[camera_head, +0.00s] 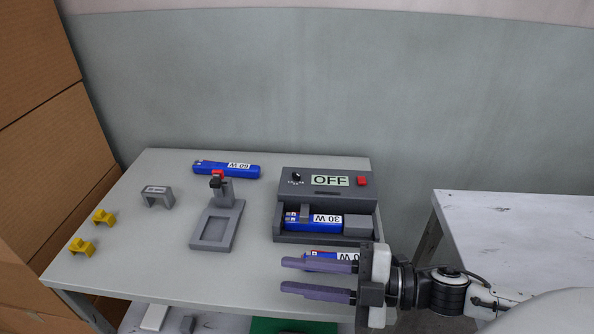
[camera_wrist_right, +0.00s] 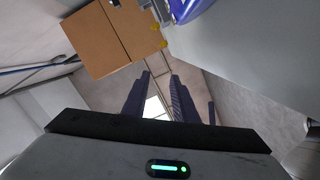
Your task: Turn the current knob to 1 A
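The current knob (camera_head: 296,176) is a small black knob on the upper left of the dark grey power supply (camera_head: 327,188). Tiny white marks sit beside it, too small to read. The display (camera_head: 330,180) next to it reads OFF. My right gripper (camera_head: 284,275) is open and empty at the table's front edge, in front of the supply and apart from the knob. Its two purple fingers point left; they also show in the right wrist view (camera_wrist_right: 160,82). My left gripper is not in view.
A red button (camera_head: 362,181) is right of the display. A blue 30 W module (camera_head: 313,221) lies in the supply's bay. Another blue module (camera_head: 328,254) lies partly behind my right fingers. A grey stand (camera_head: 215,229), a blue 60 W module (camera_head: 226,169), a grey bracket (camera_head: 157,196) and yellow clips (camera_head: 82,246) stand left.

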